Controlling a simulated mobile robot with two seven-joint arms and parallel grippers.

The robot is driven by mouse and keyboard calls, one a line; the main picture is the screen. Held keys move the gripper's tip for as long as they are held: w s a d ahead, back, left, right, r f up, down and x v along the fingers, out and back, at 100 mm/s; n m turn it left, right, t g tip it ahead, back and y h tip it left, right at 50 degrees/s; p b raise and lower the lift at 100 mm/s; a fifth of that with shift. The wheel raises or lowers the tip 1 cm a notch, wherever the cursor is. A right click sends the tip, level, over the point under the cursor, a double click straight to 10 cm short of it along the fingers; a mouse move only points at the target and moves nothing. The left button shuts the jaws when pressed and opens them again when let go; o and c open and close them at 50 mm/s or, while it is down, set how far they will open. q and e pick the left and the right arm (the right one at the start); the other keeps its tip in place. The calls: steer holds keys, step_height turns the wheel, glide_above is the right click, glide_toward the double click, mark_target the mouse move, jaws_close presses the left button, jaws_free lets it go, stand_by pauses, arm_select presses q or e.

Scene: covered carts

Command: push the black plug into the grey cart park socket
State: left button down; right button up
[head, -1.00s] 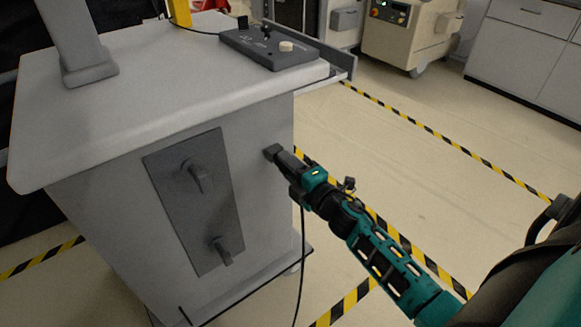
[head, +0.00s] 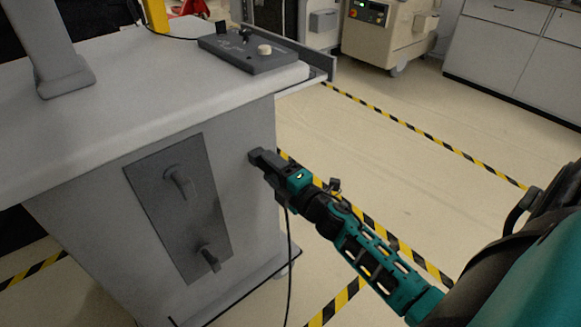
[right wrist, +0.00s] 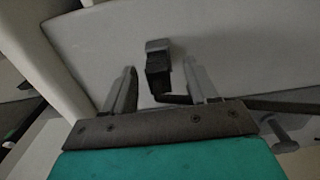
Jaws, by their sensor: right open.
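The grey cart park socket (right wrist: 158,45) is a small block on the cart's grey side panel in the right wrist view. The black plug (right wrist: 158,72) sits directly below it, end against the socket; I cannot tell how deep it is in. A black cable runs from the plug to the right. My right gripper (right wrist: 160,67) is open, with one finger on each side of the plug and a gap to both. In the head view the right gripper (head: 268,162) is at the socket (head: 255,156), hiding the plug. My left gripper is not in view.
The grey cart (head: 80,240) carries a dark plate (head: 180,210) with two hooks, left of the socket. A control box (head: 255,52) lies on its top. The plug's cable (head: 289,250) hangs below my gripper. The floor to the right is clear, with striped tape.

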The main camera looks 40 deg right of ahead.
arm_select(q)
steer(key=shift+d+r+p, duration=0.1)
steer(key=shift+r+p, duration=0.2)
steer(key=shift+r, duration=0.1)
arm_select(e)
steer(key=s, duration=1.2)
steer(key=shift+d, duration=0.45)
steer(key=s+a+m+g+y+p, duration=0.1)
steer(key=s+a+m+g+p, duration=0.6)
steer(key=a+m+p, duration=0.4)
steer(key=s+a+m, duration=0.1)
steer(key=a+m, duration=0.1)
steer(key=m, duration=0.3)
steer(key=shift+f, duration=0.35)
steer(key=shift+c, duration=1.4)
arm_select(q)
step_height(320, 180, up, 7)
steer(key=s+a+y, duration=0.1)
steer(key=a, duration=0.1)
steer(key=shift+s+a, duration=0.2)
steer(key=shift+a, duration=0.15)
arm_select(e)
steer(key=shift+d, duration=0.1)
